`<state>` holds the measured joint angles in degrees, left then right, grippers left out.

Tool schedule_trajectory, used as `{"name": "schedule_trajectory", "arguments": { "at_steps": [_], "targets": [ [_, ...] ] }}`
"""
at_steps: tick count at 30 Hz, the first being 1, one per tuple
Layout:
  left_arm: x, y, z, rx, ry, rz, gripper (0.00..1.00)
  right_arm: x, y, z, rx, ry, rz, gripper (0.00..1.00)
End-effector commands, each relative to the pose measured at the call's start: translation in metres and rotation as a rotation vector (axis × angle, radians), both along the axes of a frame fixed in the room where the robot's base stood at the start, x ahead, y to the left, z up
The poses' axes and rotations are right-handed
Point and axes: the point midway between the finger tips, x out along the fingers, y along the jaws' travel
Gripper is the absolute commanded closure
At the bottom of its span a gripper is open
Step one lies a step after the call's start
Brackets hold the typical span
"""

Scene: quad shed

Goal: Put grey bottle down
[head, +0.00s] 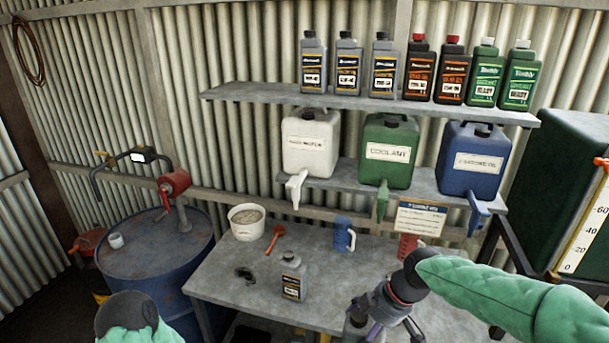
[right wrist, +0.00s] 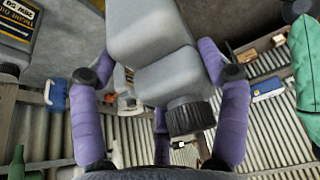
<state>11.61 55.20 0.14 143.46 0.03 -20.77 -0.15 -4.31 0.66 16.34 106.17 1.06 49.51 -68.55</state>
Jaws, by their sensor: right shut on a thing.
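My right gripper (head: 378,318), with purple fingers, is over the front part of the grey bench (head: 235,290). It is shut on a grey bottle (head: 357,331), partly hidden and cut off by the lower edge in the head view. In the right wrist view the held grey bottle (right wrist: 150,38) sits between the purple fingers, its black cap towards the camera. I cannot tell whether its base touches the bench. Another grey bottle (head: 291,279) with a dark label stands upright on the bench, left of the gripper. My left gripper is out of view.
A white tub (head: 246,228), red scoop (head: 274,240), blue jug (head: 344,236), red jug (head: 407,246) and card (head: 421,217) are on the bench. A blue drum (head: 155,270) with a pump stands left. Shelves above hold several bottles and canisters.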

Motion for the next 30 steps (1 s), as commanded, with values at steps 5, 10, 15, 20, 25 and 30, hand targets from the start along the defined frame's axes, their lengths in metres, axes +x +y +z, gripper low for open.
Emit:
{"name": "schedule_trajectory", "arguments": {
  "at_steps": [5, 10, 15, 20, 25, 30],
  "targets": [
    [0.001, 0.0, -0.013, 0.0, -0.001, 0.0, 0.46, 0.004, -0.009, -0.024, 0.0, -0.003, -0.104, 0.83],
    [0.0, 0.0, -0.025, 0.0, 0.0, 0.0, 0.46, 0.008, -0.017, -0.048, 0.001, -0.003, -0.221, 0.83],
    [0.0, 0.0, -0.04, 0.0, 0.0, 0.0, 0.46, 0.012, -0.027, -0.08, 0.001, -0.003, -0.37, 0.83],
    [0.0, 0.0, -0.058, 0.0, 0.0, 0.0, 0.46, 0.019, -0.037, -0.114, 0.001, -0.004, -0.54, 0.83],
    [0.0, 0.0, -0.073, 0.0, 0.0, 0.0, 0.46, 0.025, -0.043, -0.142, 0.002, -0.004, -0.69, 0.83],
    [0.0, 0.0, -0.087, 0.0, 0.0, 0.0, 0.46, 0.03, -0.047, -0.167, 0.004, -0.005, -0.815, 0.83]
  ]
}}
